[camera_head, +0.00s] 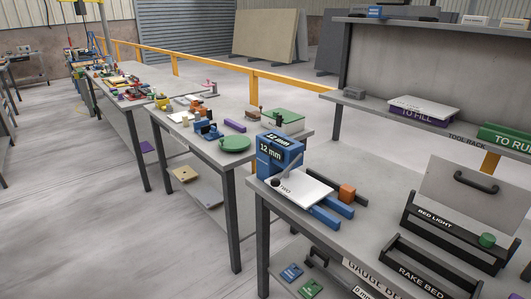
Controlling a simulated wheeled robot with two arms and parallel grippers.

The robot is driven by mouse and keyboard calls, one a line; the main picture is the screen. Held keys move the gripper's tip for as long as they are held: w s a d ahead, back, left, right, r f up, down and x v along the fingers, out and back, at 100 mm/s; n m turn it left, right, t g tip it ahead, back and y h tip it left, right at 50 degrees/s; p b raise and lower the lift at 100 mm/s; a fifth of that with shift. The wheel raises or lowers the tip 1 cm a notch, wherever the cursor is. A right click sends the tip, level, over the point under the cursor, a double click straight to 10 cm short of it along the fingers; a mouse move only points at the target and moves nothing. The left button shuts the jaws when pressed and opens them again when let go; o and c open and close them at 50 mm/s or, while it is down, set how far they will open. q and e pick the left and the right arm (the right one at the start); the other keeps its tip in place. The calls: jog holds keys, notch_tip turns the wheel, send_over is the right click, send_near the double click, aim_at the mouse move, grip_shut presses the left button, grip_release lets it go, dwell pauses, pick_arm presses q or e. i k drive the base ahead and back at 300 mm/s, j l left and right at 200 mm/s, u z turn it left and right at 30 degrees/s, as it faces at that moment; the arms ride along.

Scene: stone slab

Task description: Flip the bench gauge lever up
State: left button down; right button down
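A blue block marked "12 mm" (268,153) stands at the left end of the nearest bench, apparently the bench gauge. A thin dark rod with a round dark end (276,183) shows against its front right side; it may be the lever, but it is too small to tell its exact position. A white plate (305,187) with dark lettering lies beside the block. Neither of my grippers is in view.
The near bench (375,225) also carries a dark "RAKE BED" tray (420,268) and a "BED LIGHT" stand (450,228) with a grey panel. A green disc (235,143) lies on the middle bench. A shelf rack (385,108) stands behind. Open floor (75,200) lies to the left.

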aim_at(274, 181)
jog(key=i+j, duration=0.2)
jog(key=i, duration=0.15)
jog(key=i+j+u, duration=0.1)
jog(key=i, duration=0.25)
jog(key=i+j, duration=0.25)
jog(key=i+u, duration=0.05)
jog(key=i, duration=0.05)
